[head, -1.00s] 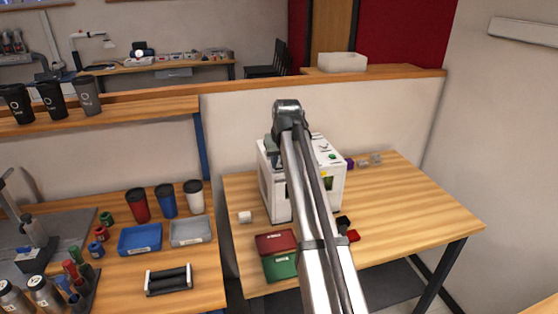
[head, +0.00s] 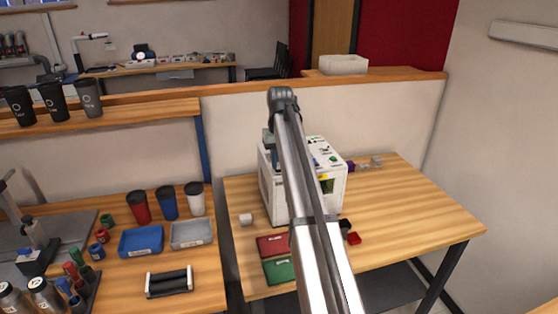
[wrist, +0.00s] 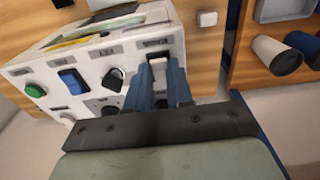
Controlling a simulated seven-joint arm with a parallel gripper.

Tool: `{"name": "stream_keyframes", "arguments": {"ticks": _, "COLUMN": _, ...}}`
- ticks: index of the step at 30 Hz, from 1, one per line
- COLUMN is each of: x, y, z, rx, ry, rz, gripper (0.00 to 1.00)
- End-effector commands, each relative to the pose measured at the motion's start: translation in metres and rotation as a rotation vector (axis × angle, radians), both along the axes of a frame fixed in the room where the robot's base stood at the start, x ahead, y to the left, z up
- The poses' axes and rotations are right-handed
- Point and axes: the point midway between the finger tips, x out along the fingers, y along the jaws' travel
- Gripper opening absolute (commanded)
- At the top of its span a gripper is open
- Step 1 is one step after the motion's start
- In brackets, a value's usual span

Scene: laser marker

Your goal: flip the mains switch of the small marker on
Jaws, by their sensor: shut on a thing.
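The small marker (head: 335,184) is a white box on the right-hand wooden table, partly hidden behind my arm in the head view. In the wrist view its white panel (wrist: 35,73) carries a green button (wrist: 35,90), a blue rocker (wrist: 72,81), a black key-like control (wrist: 113,79) and lower knobs, with labels above. My gripper (wrist: 160,84) is at the panel's right end, under the rightmost label, its two blue fingers closed around a pale, narrow piece. This looks like the mains switch, but the fingers hide most of it. The head view hides the fingertips.
A red tray (head: 272,245) and a green tray (head: 280,269) lie in front of the marker, with a small white cube (head: 246,219) to its left. A small red box (head: 354,238) lies front right. Cups stand on the left table.

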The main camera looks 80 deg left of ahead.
Motion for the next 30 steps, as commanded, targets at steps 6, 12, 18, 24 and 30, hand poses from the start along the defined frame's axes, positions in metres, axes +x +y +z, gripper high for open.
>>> {"name": "stream_keyframes", "arguments": {"ticks": 6, "x": 0.000, "y": 0.000, "z": 0.000, "rx": 0.000, "ry": -0.001, "rz": -0.001, "gripper": 0.37}}
{"name": "stream_keyframes", "arguments": {"ticks": 12, "x": 0.000, "y": 0.000, "z": 0.000, "rx": 0.000, "ry": 0.000, "rz": 0.000, "gripper": 0.47}}
{"name": "stream_keyframes", "arguments": {"ticks": 18, "x": 0.000, "y": 0.000, "z": 0.002, "rx": 0.001, "ry": 0.000, "rz": 0.000, "gripper": 0.47}}
{"name": "stream_keyframes", "arguments": {"ticks": 24, "x": 0.000, "y": -0.001, "z": 0.025, "rx": 0.003, "ry": 0.000, "rz": 0.000, "gripper": 0.47}}
{"name": "stream_keyframes", "arguments": {"ticks": 30, "x": 0.000, "y": -0.003, "z": 0.064, "rx": 0.002, "ry": 0.000, "rz": 0.000, "gripper": 0.47}}
